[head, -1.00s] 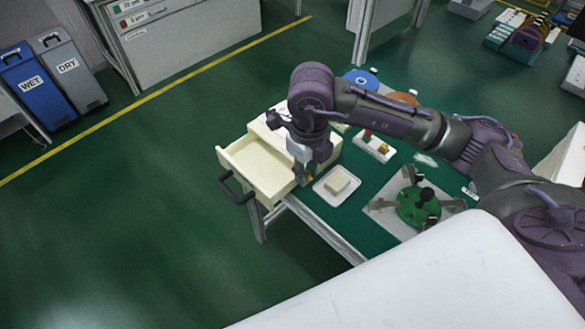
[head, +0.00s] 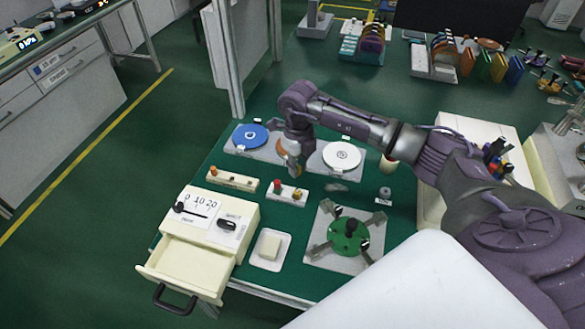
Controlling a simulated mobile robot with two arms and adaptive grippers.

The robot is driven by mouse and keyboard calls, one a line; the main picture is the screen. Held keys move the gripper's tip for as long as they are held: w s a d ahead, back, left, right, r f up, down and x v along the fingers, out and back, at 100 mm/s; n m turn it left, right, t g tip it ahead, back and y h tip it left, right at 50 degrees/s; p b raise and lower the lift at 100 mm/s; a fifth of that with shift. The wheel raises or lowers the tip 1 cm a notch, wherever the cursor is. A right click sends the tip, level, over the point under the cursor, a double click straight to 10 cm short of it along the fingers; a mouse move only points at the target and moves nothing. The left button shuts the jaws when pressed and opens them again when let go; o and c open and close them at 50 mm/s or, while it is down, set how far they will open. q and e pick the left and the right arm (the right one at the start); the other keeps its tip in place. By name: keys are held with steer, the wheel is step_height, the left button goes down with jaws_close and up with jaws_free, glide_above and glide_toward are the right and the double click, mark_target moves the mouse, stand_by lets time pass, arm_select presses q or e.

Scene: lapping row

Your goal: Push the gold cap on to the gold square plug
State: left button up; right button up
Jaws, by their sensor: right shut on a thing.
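My right gripper (head: 294,168) points down over the bench, just behind the white block (head: 287,193) and in front of the discs. It is shut on a small piece, taken to be the gold cap, which is mostly hidden by the fingers. The white block carries a red top (head: 277,185) at its left end and a gold top (head: 298,193) at its right end. Which of these small parts is the square plug is too small to tell. A second white block (head: 232,180) with small coloured tops stands to the left. My left gripper is not in view.
A cream cabinet (head: 214,228) has its drawer (head: 188,268) open at the front left. A white tray (head: 268,262) holds a pale block. A green round fixture (head: 348,238) stands at right. Blue (head: 250,136) and white (head: 342,156) discs lie behind; an orange-brown one is partly hidden.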

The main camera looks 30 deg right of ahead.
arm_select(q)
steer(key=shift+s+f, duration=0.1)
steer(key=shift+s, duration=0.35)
arm_select(e)
steer(key=shift+f+b, duration=0.9)
steer(key=shift+f, duration=0.1)
step_height(320, 180, down, 3)
steer(key=shift+a+f+b, duration=0.1)
steer(key=shift+b, duration=1.15)
steer(key=shift+f, duration=0.3)
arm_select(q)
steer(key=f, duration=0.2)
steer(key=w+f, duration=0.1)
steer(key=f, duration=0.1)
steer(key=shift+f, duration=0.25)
